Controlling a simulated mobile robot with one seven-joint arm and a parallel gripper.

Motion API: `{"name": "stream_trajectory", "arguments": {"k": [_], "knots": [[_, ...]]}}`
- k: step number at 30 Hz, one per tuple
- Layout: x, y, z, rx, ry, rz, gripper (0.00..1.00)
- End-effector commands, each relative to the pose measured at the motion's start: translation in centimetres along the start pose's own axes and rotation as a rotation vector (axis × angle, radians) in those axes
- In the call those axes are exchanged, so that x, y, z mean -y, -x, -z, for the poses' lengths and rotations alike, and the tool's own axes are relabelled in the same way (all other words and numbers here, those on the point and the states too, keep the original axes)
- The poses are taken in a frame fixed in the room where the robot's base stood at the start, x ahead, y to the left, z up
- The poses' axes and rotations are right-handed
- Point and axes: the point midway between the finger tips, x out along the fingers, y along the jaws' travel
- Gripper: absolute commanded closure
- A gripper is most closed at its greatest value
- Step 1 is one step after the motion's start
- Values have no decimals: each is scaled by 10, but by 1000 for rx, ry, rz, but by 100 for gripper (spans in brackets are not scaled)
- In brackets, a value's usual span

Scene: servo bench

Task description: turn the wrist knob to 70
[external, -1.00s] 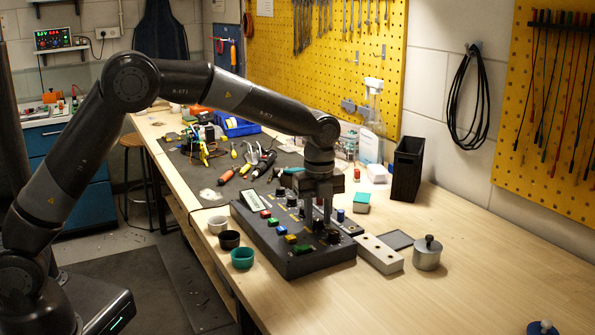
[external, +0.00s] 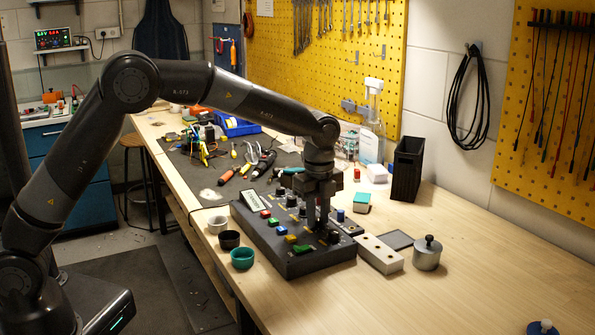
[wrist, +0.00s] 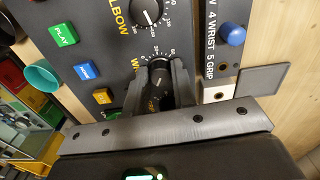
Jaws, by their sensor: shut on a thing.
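The wrist knob (wrist: 159,80) is a black knob with a pale pointer line, on the dark control panel (wrist: 97,48). Part of its dial shows above it in the wrist view; the rest is hidden by the knob and fingers, and I cannot read its setting for sure. My gripper (wrist: 159,90) has one finger on each side of the knob and is shut on it. In the external view my gripper (external: 322,226) points straight down at the right part of the panel (external: 290,262), and its fingers hide the knob there.
The elbow knob (wrist: 148,12) sits just above on the panel. Green, blue and orange buttons (wrist: 86,71) lie to the left. A strip with a blue peg (wrist: 232,34) lies right. A pale block (external: 379,254) and lidded metal pot (external: 427,253) stand right of the panel.

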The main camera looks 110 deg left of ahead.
Motion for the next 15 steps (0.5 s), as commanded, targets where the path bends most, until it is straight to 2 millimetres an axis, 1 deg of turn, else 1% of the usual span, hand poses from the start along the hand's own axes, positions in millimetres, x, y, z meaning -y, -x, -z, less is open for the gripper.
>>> {"name": "stream_trajectory", "arguments": {"k": [15], "knots": [[0,1,1,-1,490,3,99]]}}
